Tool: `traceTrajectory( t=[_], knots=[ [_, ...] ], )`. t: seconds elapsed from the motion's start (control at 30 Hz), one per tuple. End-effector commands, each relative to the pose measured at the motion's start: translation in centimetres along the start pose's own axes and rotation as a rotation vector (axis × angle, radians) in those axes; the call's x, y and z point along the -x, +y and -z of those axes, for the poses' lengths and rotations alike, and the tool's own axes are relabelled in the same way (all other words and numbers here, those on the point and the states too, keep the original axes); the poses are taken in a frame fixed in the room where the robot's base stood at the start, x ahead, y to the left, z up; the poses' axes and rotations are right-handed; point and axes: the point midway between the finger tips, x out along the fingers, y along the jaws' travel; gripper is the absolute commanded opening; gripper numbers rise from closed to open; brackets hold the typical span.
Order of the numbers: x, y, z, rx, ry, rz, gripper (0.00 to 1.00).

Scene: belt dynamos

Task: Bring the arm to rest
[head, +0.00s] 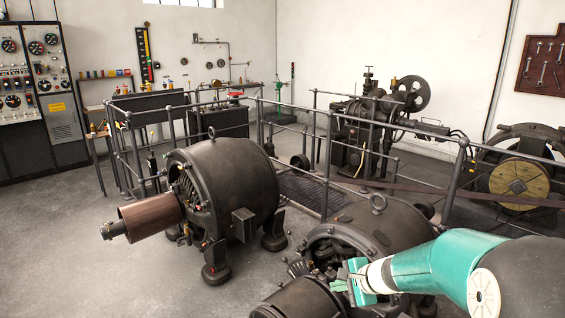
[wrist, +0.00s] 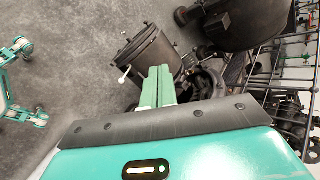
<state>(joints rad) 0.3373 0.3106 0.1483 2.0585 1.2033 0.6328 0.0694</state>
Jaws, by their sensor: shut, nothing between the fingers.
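My arm reaches in from the lower right of the head view. My gripper (head: 341,284) is over the near dynamo (head: 385,226), beside its brush end. In the wrist view my gripper (wrist: 158,84) shows two green fingers pressed together with nothing between them. Below and beyond the fingers is a dark drum-shaped end (wrist: 150,50) of a machine. I cannot tell whether the fingers touch anything. The far dynamo (head: 235,185), with a brown cylinder (head: 152,217) on its shaft, stands to the left, apart from my arm.
A pipe railing (head: 330,150) runs behind the dynamos. Behind it stand an engine with a flywheel (head: 412,92) and a large wooden-faced pulley (head: 517,182). A control panel (head: 35,85) stands at the far left. Floor (head: 70,245) at the left front is clear.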

Motion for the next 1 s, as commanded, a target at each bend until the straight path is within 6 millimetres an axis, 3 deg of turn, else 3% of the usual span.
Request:
traceTrajectory(
  t=[0.03,0.2,0.5,0.8,1.0],
  knots=[
    [1.6,-0.3,-1.9,0.086,-0.001,-0.018,0.00],
    [6.2,0.6,-6.9,0.362,0.004,-0.101,0.00],
    [14.5,4.5,-13.1,0.806,0.056,-0.260,0.00],
    [22.1,9.8,-15.8,1.186,0.168,-0.430,0.00],
    [25.0,12.2,-15.8,1.323,0.233,-0.509,0.00]
  ],
)
